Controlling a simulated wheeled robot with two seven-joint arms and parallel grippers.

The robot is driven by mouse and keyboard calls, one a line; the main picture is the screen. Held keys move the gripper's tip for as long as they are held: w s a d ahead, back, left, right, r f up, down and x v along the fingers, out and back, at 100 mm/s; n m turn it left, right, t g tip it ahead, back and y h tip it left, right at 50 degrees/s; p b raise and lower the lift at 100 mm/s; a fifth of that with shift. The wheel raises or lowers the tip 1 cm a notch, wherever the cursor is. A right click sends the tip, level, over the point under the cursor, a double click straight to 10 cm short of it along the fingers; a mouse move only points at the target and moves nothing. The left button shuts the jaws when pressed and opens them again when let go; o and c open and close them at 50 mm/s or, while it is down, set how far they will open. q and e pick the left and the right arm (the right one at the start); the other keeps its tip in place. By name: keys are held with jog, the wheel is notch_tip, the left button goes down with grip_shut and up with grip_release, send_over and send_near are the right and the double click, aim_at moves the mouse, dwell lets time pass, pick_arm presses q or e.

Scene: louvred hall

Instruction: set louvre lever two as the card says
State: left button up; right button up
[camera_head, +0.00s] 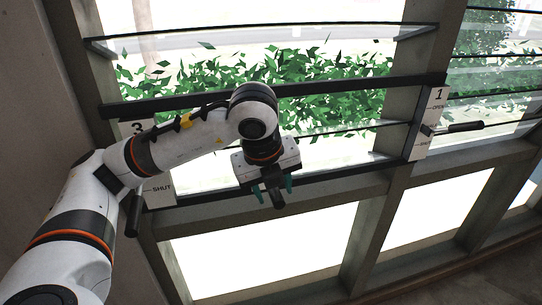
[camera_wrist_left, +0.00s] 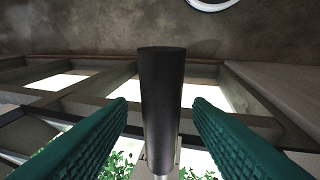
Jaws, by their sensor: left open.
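My left gripper (camera_head: 274,189) reaches across the louvres from the left, with its teal fingers apart. A dark lever handle (camera_wrist_left: 162,95) stands between the open fingers in the left wrist view, with a gap on either side. The same handle shows between the fingertips in the head view (camera_head: 276,198). It lies between the plates marked 3 and 1; its own number plate is hidden behind my gripper, so I cannot read its number or marks. No card shows in either view. My right gripper is not in view.
Plate 3 (camera_head: 159,190), with SHUT at its lower end, has a black handle (camera_head: 133,215) hanging down at the left. Plate 1 (camera_head: 432,108), marked OPEN near its top, has a handle (camera_head: 456,128) sticking out rightward. Glass louvres and frame bars lie behind my arm.

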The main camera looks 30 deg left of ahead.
pick_arm(q)
jog(key=shift+w+a+r+p, duration=0.1)
jog(key=shift+a+r+p, duration=0.15)
jog(key=shift+r+p, duration=0.55)
jog(key=shift+a+r+p, duration=0.25)
jog(key=shift+r+p, duration=0.1)
jog(key=shift+r, duration=1)
jog(key=shift+w+a+r+p, duration=0.1)
jog(key=shift+a+r+p, duration=0.15)
jog(key=shift+r+p, duration=0.55)
jog(key=shift+r, duration=0.25)
